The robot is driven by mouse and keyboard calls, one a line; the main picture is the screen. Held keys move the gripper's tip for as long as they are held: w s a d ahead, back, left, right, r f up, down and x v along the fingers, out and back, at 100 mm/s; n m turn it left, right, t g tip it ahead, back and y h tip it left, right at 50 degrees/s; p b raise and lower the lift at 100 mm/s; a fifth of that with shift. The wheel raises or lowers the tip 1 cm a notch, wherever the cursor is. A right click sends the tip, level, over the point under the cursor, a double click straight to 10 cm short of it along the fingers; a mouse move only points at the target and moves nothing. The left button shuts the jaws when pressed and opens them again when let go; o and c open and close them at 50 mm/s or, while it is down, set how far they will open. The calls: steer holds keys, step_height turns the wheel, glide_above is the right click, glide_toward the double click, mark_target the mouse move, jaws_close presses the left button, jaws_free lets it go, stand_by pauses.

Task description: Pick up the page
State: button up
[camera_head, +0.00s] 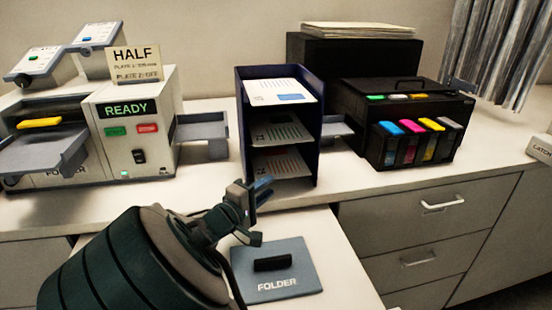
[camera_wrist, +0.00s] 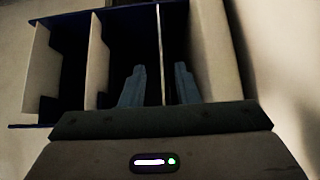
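A dark blue three-tier organizer (camera_head: 242,130) stands on the counter. A printed page lies on each tier: top (camera_head: 280,92), middle (camera_head: 282,132) and bottom (camera_head: 280,162). My gripper (camera_head: 263,188) is low in front of it, pointing toward its lower part. In the wrist view the organizer (camera_wrist: 75,70) appears turned sideways. My gripper (camera_wrist: 160,85) is open there, with one finger on each side of a thin pale sheet edge (camera_wrist: 160,45), apparently the bottom page. A gap shows between the sheet and each finger.
A folder machine (camera_head: 125,140) with a READY display stands left, its side tray (camera_head: 205,140) near the organizer. A black printer (camera_head: 400,115) with coloured cartridges stands right. A blue FOLDER panel (camera_head: 275,270) lies on the lower surface below my gripper.

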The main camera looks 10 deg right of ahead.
steer(key=x, duration=0.4)
steer(key=shift+w+d, duration=0.15)
steer(key=shift+w, duration=0.1)
steer(key=shift+f, duration=0.1)
jaws_close()
steer(key=shift+p, duration=0.3)
